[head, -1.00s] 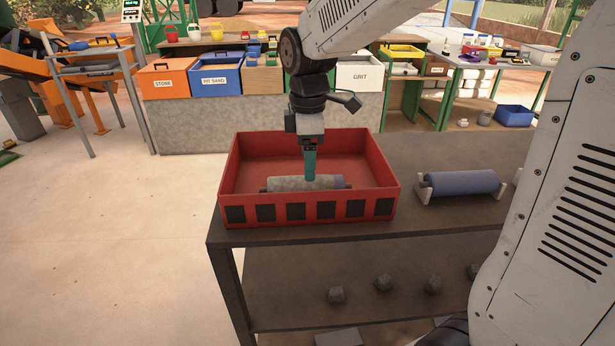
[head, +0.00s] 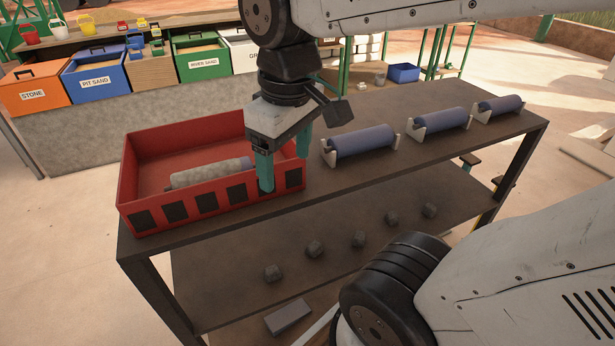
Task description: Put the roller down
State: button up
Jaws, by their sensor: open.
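A grey, rough-looking roller (head: 208,174) lies on its side inside the red tray (head: 148,221), near the tray's front wall. Its right end shows a bluish part and is partly close behind my gripper. My gripper (head: 285,172) has teal fingers spread apart, with nothing between them that I can see. It is at the right end of the tray, and its near finger overlaps the front wall in the picture. I cannot tell whether it touches the tray.
Three blue rollers (head: 360,146) rest on pale cradles along the dark table (head: 330,185) to the right. Several dark lumps (head: 314,248) lie on the lower shelf. Labelled sand and stone boxes (head: 96,78) stand on a bench behind.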

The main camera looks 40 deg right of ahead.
jog(key=s+m, duration=0.1)
jog(key=s+f+m, duration=0.1)
jog(key=s, duration=0.1)
jog(key=s+m, duration=0.1)
jog(key=shift+s+d+f, duration=0.2)
jog(key=shift+s+f, duration=0.15)
jog(key=shift+f, duration=0.05)
